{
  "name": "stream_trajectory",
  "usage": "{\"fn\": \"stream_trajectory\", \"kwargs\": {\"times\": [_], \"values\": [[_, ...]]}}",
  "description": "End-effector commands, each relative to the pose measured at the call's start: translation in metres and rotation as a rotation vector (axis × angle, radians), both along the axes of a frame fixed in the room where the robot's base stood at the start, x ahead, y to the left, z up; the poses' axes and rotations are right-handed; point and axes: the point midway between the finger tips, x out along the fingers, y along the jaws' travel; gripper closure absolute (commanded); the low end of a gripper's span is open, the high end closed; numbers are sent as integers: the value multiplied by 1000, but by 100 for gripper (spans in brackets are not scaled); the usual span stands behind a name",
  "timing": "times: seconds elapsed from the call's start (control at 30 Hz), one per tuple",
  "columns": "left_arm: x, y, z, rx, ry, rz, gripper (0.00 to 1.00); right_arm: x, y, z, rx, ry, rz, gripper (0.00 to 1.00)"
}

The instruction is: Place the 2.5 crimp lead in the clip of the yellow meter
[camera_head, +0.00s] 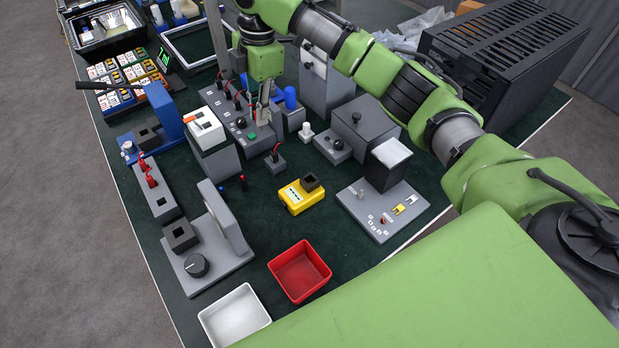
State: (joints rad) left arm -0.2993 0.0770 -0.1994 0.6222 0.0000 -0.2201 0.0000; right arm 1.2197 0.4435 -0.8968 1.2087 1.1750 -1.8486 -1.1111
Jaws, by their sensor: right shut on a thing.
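The yellow meter (300,197) lies on the dark green table top in the middle of the view. It has a pale label on its face and a dark square clip (311,183) at its upper right corner; nothing shows in the clip. My right gripper (264,113) points down over the grey block with a green button, behind the meter and apart from it. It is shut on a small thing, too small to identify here. Small leads with red and black parts (228,94) stand in the grey block to its left. I cannot read any lead's size. My left gripper is not in view.
A red bin (300,271) and a white bin (235,317) stand at the front. A grey fixture with a knob (197,265) is at left front. A grey panel (383,212) with a dark block is right of the meter. Bare table lies in front of the meter.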

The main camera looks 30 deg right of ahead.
Motion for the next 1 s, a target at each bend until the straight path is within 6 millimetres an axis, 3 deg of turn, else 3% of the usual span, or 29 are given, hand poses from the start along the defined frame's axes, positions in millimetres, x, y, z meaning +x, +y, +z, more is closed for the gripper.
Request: {"fn": "stream_trajectory", "kwargs": {"times": [0.4, 0.5, 0.9, 1.0], "values": [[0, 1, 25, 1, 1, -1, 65, -75, -45, -35, -5, 4, -3, 100], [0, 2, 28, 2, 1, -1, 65, -89, -52, -58, -4, 7, -3, 100], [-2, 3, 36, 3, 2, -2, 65, -116, -68, -97, -4, 5, -4, 100], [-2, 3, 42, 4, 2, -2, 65, -115, -66, -112, -1, 4, -3, 100]]}}
